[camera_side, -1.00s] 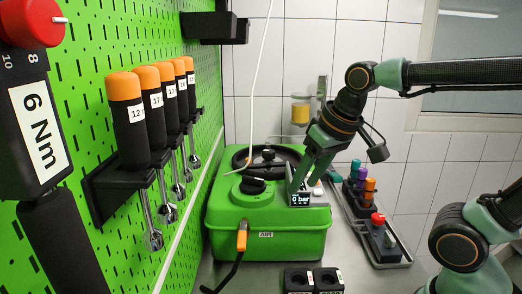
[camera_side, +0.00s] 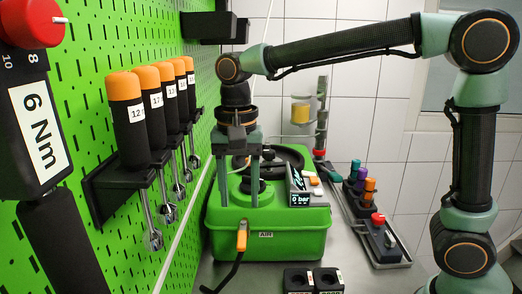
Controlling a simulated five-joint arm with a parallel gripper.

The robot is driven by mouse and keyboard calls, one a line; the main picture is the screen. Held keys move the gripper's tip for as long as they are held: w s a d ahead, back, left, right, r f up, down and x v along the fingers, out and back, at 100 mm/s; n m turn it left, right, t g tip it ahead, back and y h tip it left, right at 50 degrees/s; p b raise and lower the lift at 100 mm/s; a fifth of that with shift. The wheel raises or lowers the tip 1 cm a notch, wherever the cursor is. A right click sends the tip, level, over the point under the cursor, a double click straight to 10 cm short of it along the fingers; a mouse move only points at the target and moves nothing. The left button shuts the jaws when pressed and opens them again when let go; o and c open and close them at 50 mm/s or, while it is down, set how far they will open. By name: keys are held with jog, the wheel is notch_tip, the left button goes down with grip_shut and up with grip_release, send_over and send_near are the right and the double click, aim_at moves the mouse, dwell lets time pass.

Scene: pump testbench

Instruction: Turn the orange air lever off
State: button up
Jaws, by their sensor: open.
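The orange air lever (camera_side: 241,240) sits on the front face of the green pump box (camera_side: 285,240), left of the AIR label. It points upright, and a black hose runs down from below it. My gripper (camera_side: 239,192) points straight down over the left part of the box top, above and behind the lever. Its two fingers are spread apart with nothing held. They stand on either side of the black knob (camera_side: 253,186) in the picture; I cannot tell whether they touch it. The lever is fully visible and apart from my gripper.
The display (camera_side: 300,199) on the box reads 0 bar. A green pegboard (camera_side: 85,110) with several orange-capped torque tools is on the left. A tray (camera_side: 395,262) with coloured parts is on the right.

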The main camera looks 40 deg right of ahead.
aim_at(242, 239)
notch_tip(242, 239, down, 9)
dwell(0.3)
jog(key=shift+c, duration=0.3)
grip_shut()
jog(key=shift+r, duration=0.1)
dwell(1.1)
